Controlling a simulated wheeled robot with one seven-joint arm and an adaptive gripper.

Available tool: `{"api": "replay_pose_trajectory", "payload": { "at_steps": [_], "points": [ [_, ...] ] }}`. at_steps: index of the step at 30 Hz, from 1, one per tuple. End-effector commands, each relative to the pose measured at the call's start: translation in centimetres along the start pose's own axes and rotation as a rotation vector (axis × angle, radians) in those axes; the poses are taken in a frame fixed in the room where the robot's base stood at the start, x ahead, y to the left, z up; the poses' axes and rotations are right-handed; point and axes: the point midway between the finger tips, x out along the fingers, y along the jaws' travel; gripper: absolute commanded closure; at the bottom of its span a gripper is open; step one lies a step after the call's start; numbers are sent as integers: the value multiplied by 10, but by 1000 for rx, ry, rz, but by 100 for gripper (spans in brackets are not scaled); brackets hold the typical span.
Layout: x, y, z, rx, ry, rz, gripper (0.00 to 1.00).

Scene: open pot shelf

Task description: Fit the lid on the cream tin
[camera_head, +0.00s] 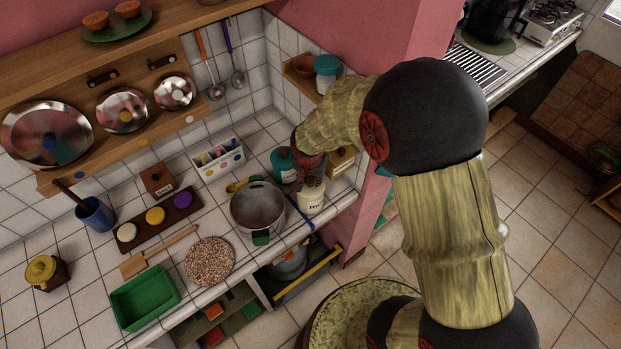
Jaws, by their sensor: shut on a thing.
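The cream tin (311,204) stands upright on the tiled counter near its front edge, right of the grey pot. Dark lettering shows on its side. My gripper (312,181) reaches down from the upper right and is directly over the tin's top. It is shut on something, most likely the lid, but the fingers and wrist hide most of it. I cannot tell whether the held thing touches the tin's rim or is level on it.
A teal tin (283,168) stands just behind left of my gripper, and a wooden box (342,161) behind right. The open grey pot (258,211) is close on the left. The counter edge is close in front.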

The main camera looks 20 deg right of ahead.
Motion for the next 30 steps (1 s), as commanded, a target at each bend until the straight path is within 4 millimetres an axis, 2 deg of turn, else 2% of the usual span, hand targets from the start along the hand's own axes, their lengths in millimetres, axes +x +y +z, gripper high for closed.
{"api": "replay_pose_trajectory", "payload": {
  "at_steps": [30],
  "points": [
    [7,1,2,0,-1,1,100]
  ]
}}
